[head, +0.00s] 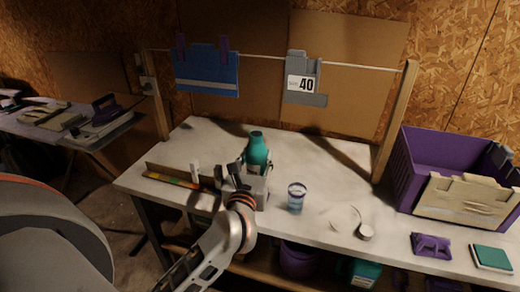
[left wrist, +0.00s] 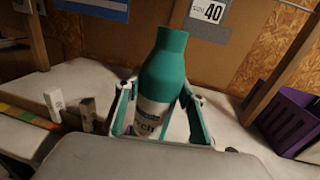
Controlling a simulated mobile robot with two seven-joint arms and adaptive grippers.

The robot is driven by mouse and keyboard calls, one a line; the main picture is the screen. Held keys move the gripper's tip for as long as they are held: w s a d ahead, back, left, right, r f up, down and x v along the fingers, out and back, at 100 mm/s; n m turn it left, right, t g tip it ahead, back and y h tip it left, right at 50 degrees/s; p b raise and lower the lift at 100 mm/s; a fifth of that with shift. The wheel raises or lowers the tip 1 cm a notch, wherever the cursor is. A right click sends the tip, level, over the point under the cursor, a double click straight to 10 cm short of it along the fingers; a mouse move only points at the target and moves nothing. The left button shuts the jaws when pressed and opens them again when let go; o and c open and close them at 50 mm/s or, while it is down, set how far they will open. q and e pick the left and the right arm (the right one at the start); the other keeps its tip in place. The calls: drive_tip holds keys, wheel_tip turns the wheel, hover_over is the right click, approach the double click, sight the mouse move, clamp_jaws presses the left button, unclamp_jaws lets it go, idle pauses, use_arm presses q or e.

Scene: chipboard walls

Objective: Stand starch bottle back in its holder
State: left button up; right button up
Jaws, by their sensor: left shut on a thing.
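The starch bottle (head: 257,149) is teal with a pale label and stands out above my left gripper (head: 240,174) over the table. In the left wrist view the bottle (left wrist: 165,69) is between the fingers, leaning slightly, and part of the label shows. My left gripper is shut on the bottle. A pale boxy shape (head: 260,190) lies just below the bottle; I cannot tell whether it is the holder. The bottle's base is hidden, so I cannot tell whether it touches anything. My right gripper is not in view.
A purple crate (head: 404,178) stands far right.

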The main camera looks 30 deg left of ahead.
use_arm(q)
drive_tip(key=shift+w+a+r+n+g+y, duration=0.15)
drive_tip(key=shift+w+a+n+y, duration=0.15)
drive_tip(key=shift+w+a, duration=0.3)
drive_tip(key=shift+w+a+r+n+g+y, duration=0.2)
drive_tip(key=shift+w+a+y, duration=0.2)
drive_tip(key=shift+w+a, duration=0.15)
drive_tip(key=f+b, duration=0.1)
drive_tip(key=f, duration=0.1)
drive_tip(key=f+b, duration=0.3)
drive_tip(key=b, duration=0.1)
drive_tip(key=shift+w+a+f, duration=0.2)
drive_tip(key=shift+a+f, duration=0.05)
drive_tip(key=shift+f, duration=0.15)
drive_tip(key=shift+f, duration=0.15)
